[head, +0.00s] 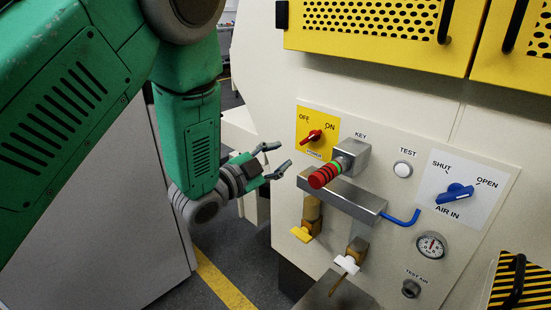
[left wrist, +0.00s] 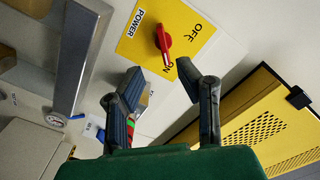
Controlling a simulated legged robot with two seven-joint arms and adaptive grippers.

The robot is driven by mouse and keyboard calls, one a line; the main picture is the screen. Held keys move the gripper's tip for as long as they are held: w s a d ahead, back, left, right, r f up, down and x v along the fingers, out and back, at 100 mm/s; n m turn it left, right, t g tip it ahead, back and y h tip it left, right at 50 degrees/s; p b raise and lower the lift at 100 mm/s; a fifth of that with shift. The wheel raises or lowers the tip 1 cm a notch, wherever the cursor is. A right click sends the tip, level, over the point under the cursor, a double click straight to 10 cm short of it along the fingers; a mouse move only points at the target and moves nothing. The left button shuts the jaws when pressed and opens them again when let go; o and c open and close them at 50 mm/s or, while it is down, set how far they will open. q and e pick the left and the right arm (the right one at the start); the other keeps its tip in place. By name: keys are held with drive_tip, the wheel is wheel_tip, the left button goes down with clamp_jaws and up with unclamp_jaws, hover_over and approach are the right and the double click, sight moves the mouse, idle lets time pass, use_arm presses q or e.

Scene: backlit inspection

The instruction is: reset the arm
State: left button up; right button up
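My left arm (head: 188,140) comes in from the left in the head view, green with grey joints. It is bent, with the forearm hanging down and the hand turned toward the panel. My left gripper (head: 276,158) is open and empty, apart from the panel and to the left of the red power switch (head: 311,137). In the left wrist view the two fingers of the left gripper (left wrist: 160,75) are spread, and the red switch (left wrist: 163,40) on its yellow plate shows beyond them. My right gripper is not in view.
A grey cabinet (head: 95,220) stands left. Open floor lies between.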

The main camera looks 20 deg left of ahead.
use_arm(q)
drive_tip(key=shift+s+a, duration=0.15)
drive_tip(key=shift+s, duration=0.3)
drive_tip(key=s+a+f+n+g+y+p, duration=0.2)
drive_tip(key=s+f+n+g+y, duration=0.15)
drive_tip(key=s+f, duration=0.5)
drive_tip(key=s+a+f+n+g+y+p, duration=0.15)
drive_tip(key=s+f+n+g, duration=0.35)
drive_tip(key=f, duration=0.7)
drive_tip(key=s+f+n+g+p, duration=0.1)
drive_tip(key=s+f+n+g, duration=0.1)
drive_tip(key=s, duration=0.9)
drive_tip(key=s+f+n+g+y, duration=0.1)
drive_tip(key=s+f+g, duration=0.4)
drive_tip(key=s, duration=0.6)
drive_tip(key=shift+s+a+n+g+p, duration=0.15)
drive_tip(key=shift+s+n+g+p, duration=0.2)
drive_tip(key=shift+n+g, duration=0.15)
